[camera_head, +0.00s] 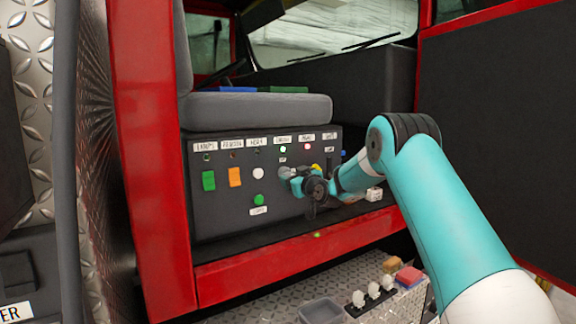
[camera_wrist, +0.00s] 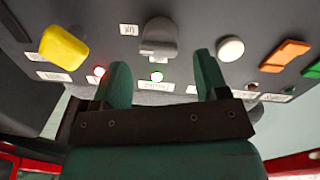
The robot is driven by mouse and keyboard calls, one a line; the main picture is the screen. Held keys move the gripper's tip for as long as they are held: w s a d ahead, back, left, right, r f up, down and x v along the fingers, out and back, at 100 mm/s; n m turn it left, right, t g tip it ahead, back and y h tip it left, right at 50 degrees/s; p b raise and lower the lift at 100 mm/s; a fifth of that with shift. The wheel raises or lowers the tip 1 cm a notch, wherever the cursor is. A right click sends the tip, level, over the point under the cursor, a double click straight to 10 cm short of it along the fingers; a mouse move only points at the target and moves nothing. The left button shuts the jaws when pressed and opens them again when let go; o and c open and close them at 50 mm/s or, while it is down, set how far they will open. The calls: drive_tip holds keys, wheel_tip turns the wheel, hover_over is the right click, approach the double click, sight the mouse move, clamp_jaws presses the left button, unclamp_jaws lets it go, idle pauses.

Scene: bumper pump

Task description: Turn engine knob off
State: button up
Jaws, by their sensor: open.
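The engine knob (camera_wrist: 157,38) is a grey knob on the dark control panel (camera_head: 222,222). In the wrist view it sits ahead of my gripper (camera_wrist: 161,65), roughly between the two green fingertips, which are open and apart. I cannot tell whether they touch it. In the head view my gripper (camera_head: 293,184) is at the panel and partly covers the knob (camera_head: 285,172). A green light (camera_head: 283,149) is lit at the engine label; it also shows in the wrist view (camera_wrist: 156,76).
A green switch (camera_head: 208,180), an orange switch (camera_head: 234,177) and a white knob (camera_head: 258,173) are left of the engine knob. A yellow knob (camera_wrist: 64,47) is close on its other side, with a lit red light (camera_head: 307,146). A grey seat (camera_head: 258,109) overhangs the panel.

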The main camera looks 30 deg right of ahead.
sight(289, 175)
drive_tip(key=shift+w+p, duration=0.85)
drive_tip(key=shift+w, duration=1.35)
drive_tip(key=shift+f, duration=0.1)
drive_tip(key=c, duration=0.8)
